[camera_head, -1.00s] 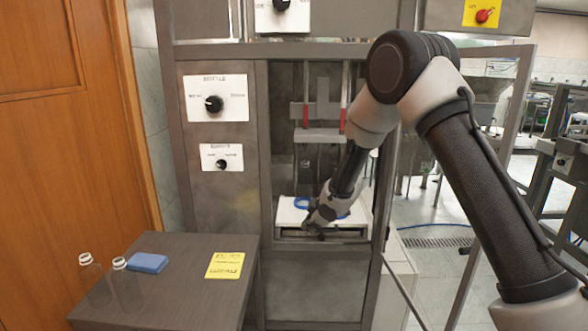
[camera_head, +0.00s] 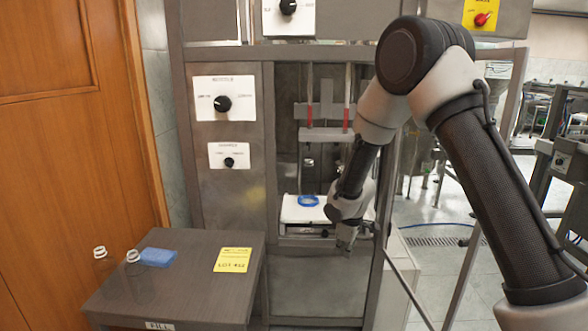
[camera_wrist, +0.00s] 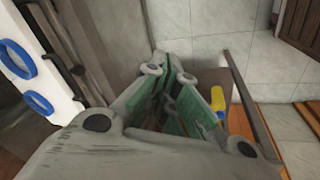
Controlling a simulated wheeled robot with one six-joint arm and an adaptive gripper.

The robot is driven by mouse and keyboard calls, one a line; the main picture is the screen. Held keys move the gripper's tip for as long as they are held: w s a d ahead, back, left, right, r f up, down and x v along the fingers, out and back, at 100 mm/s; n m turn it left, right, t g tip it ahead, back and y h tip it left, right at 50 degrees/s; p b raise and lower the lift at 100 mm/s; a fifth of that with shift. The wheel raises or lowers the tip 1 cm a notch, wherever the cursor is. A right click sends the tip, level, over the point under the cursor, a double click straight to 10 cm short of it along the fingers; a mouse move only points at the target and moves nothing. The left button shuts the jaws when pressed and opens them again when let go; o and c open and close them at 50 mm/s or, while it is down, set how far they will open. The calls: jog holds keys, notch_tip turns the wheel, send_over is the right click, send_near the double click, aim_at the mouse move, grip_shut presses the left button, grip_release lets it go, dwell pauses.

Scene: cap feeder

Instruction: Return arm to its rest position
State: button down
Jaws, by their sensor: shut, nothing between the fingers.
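My arm reaches in from the right in the head view, its forearm slanting down in front of the machine's right side. My gripper (camera_head: 347,240) hangs at the front right edge of the white tray (camera_head: 292,212), pointing down and apart from the blue rings. In the wrist view my gripper (camera_wrist: 172,68) is shut, fingertips together, with nothing between them. A blue ring (camera_head: 308,200) lies on the white tray; two blue rings (camera_wrist: 17,58) show at the left of the wrist view.
The metal frame post (camera_head: 385,190) stands close beside my forearm. A dark table (camera_head: 190,285) at lower left holds two clear bottles (camera_head: 134,265), a blue block (camera_head: 157,257) and a yellow card (camera_head: 232,259). Knobs (camera_head: 222,103) are on the machine's left panel. A yellow object (camera_wrist: 207,103) shows in the wrist view.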

jog(key=s+d+r+m, duration=0.4)
jog(key=s+d+r, duration=0.3)
jog(key=s+r, duration=0.3)
jog(key=s+d+r+m+t, duration=0.1)
jog(key=s+d+r+m, duration=0.3)
jog(key=s+d+r, duration=0.3)
jog(key=s+d+r+m, duration=0.4)
jog(key=s+d+r, duration=0.3)
jog(key=s+r, duration=0.5)
jog(key=s, duration=0.5)
jog(key=shift+r, duration=0.35)
